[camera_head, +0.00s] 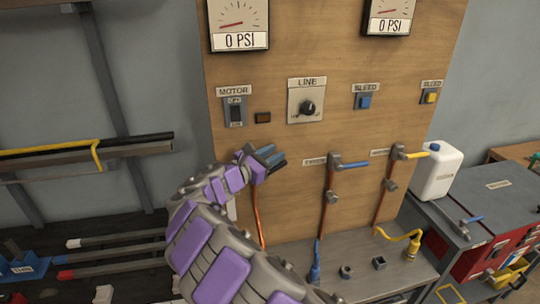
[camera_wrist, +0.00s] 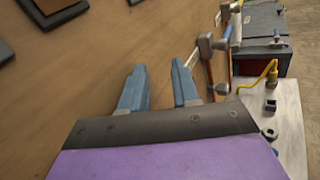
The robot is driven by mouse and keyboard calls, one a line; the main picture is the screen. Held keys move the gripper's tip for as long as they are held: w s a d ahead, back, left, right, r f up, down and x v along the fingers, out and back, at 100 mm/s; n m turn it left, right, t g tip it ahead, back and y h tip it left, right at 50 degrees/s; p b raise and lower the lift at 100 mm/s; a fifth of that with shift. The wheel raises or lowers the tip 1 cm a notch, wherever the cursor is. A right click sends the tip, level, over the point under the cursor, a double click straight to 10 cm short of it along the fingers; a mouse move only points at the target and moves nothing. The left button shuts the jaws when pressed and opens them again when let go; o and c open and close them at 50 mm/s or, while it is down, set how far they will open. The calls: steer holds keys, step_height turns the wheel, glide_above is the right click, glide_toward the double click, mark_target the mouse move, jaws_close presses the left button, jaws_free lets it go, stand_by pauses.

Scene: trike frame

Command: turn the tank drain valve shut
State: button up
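Two lever valves sit on copper pipes on the wooden panel: a blue-handled valve (camera_head: 349,165) and a yellow-handled valve (camera_head: 416,154). Their small labels are too blurred to read, so I cannot tell which is the tank drain valve. Another blue lever (camera_head: 471,219) lies on the grey cabinet at the right. My gripper (camera_head: 272,156) is left of the blue-handled valve, in front of the panel, and hides the top of a third copper pipe (camera_head: 258,215). In the wrist view its blue fingers (camera_wrist: 160,72) are apart with nothing between them; the valves show at upper right.
Above are the motor switch (camera_head: 236,111), line knob (camera_head: 307,108), blue button (camera_head: 364,101) and yellow button (camera_head: 430,96). Two gauges at the top read 0 PSI. Below, a grey bench (camera_head: 370,280) holds a yellow hose (camera_head: 400,236) and small fittings. A white jug (camera_head: 437,172) stands right.

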steer(key=shift+a+f, duration=0.1)
steer(key=shift+a, duration=0.1)
steer(key=s+a, duration=0.2)
steer(key=a, duration=0.1)
steer(key=shift+a+p, duration=0.2)
steer(key=shift+p, duration=0.1)
steer(key=d+p+v, duration=0.1)
steer(key=p+v, duration=0.1)
steer(key=v, duration=1.1)
steer(key=shift+s+a, duration=0.2)
steer(key=shift+s, duration=0.35)
